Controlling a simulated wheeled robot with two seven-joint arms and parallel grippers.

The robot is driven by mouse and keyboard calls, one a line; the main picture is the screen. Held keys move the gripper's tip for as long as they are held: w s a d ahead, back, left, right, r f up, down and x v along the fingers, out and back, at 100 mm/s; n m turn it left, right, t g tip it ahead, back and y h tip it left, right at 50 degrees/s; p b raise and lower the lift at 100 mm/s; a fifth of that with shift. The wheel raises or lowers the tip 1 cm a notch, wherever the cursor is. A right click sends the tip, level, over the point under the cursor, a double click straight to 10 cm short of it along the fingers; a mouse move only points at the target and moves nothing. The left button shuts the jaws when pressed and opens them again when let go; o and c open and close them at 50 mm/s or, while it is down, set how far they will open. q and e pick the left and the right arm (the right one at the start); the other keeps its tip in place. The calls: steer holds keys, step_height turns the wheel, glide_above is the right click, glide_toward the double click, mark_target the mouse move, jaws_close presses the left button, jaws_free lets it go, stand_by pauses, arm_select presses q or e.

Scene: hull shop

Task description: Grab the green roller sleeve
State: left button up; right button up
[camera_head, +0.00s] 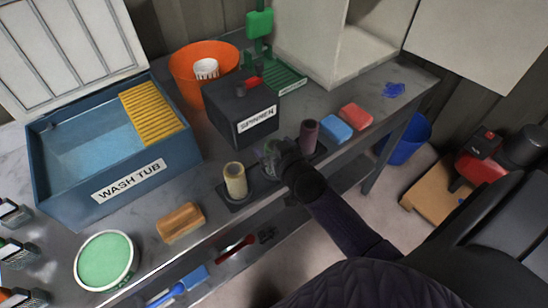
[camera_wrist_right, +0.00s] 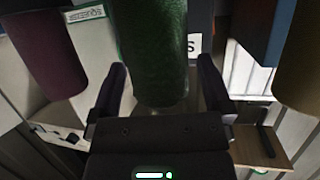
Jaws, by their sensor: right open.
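The green roller sleeve (camera_wrist_right: 152,45) stands upright in the right wrist view, between the two spread fingers of my right gripper (camera_wrist_right: 161,66). The fingers are open, one on each side of the sleeve; I cannot tell whether either touches it. In the head view my right gripper (camera_head: 276,158) reaches in from the lower right to the bench's front edge. It hides most of the green sleeve there, with only a small part showing. My left gripper is not in view.
A cream sleeve (camera_head: 235,181) stands left of the gripper and a maroon sleeve (camera_head: 309,136) right of it, both close. The black spinner box (camera_head: 240,112) is behind. A blue sponge (camera_head: 336,129) and a red sponge (camera_head: 356,117) lie to the right.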

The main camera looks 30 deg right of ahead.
steer(key=shift+r, duration=0.1)
steer(key=c, duration=1.2)
